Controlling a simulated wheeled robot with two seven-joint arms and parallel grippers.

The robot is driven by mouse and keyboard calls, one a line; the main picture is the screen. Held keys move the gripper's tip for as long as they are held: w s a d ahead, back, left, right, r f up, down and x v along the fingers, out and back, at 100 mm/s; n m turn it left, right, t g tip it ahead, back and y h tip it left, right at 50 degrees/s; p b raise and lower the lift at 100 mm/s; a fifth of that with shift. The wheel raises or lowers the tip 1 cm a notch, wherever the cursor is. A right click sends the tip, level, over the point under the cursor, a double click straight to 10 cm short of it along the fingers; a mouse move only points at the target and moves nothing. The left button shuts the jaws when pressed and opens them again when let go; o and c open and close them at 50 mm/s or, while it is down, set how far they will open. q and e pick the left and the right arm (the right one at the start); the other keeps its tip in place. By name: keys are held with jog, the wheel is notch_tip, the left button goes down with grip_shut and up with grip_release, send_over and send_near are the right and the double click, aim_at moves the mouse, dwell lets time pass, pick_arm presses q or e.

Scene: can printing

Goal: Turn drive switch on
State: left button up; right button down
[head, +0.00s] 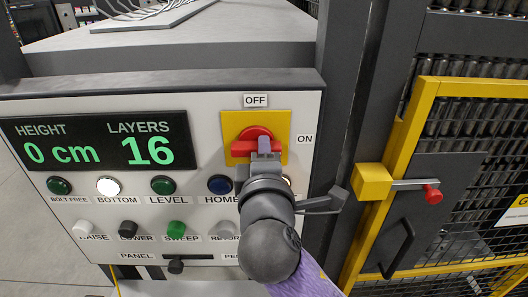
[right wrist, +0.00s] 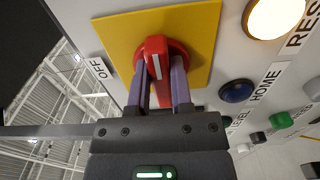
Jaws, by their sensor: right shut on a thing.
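The drive switch is a red rotary handle (head: 241,148) on a yellow plate (head: 280,124) at the upper right of the white control panel. The OFF label (head: 256,100) is above it and the ON label (head: 305,139) to its right. The handle lies about level, across the plate, in line with ON. My right gripper (head: 265,148) is shut on the handle, one finger on each side. My left gripper is not in view.
The display (head: 95,140) reads 0 cm and 16 layers. Buttons, including the blue HOME button (head: 220,184), and small knobs such as the green SWEEP one (head: 177,228) sit close below. A yellow-framed mesh gate (head: 400,150) with a red-tipped latch stands at the right.

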jog(key=shift+f, duration=0.1)
jog(key=c, duration=0.5)
grip_release()
jog(key=shift+s, duration=0.1)
jog(key=s+b, duration=0.2)
jog(key=s, duration=0.7)
jog(key=shift+s, duration=0.35)
